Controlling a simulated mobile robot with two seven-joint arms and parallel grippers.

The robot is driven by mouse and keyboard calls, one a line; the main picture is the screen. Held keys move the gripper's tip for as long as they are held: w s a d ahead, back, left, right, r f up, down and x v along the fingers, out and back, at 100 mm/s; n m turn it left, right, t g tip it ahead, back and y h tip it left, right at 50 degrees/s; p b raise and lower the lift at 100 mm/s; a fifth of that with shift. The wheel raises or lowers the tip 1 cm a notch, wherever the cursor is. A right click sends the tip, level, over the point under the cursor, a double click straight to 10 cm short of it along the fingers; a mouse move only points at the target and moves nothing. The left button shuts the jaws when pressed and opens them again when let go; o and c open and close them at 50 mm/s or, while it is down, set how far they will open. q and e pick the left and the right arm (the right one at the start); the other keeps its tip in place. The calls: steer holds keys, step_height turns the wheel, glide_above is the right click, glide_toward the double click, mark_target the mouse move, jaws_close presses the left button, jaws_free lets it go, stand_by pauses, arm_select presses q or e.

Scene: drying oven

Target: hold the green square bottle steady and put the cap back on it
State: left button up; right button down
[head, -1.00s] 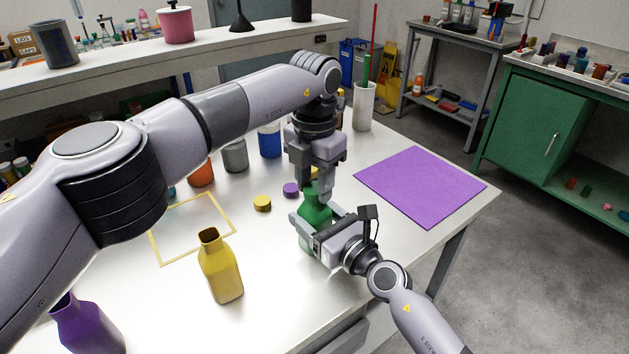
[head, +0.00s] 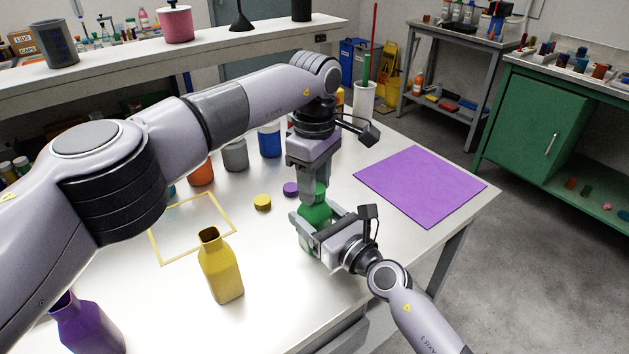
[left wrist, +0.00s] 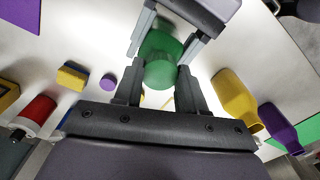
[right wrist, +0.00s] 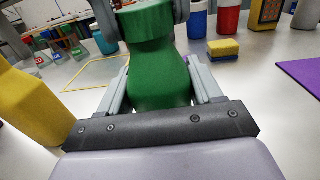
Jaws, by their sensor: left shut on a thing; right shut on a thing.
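The green square bottle (head: 314,215) stands upright on the table in the head view. My right gripper (head: 313,229) is shut around its body from the front right; the body also shows between the fingers in the right wrist view (right wrist: 160,82). The green cap (right wrist: 147,22) is at the top of the bottle's neck, with no clear gap visible below it. My left gripper (head: 315,192) points down from above and is shut on the cap, which also shows in the left wrist view (left wrist: 160,73). The cap's lower edge and the thread are hidden.
A yellow open bottle (head: 221,268) and a purple bottle (head: 85,325) stand at the left. A yellow cap (head: 262,202) and a purple cap (head: 291,189) lie behind. A purple mat (head: 422,186) lies at the right. Several coloured containers line the back.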

mark_target(325, 224)
arm_select(q)
steer(key=o, duration=1.2)
arm_select(e)
steer(key=shift+f, duration=0.1)
arm_select(q)
steer(key=shift+o, duration=0.2)
step_height(325, 224, up, 8)
steer(key=shift+f, duration=0.2)
arm_select(e)
steer(key=shift+c, duration=0.6)
jaws_free()
arm_select(q)
steer(key=shift+r+p, duration=0.6)
arm_select(e)
steer(key=v, duration=0.6)
steer(key=shift+d, duration=0.1)
steer(key=shift+s+d, duration=0.3)
steer(key=shift+s, duration=0.15)
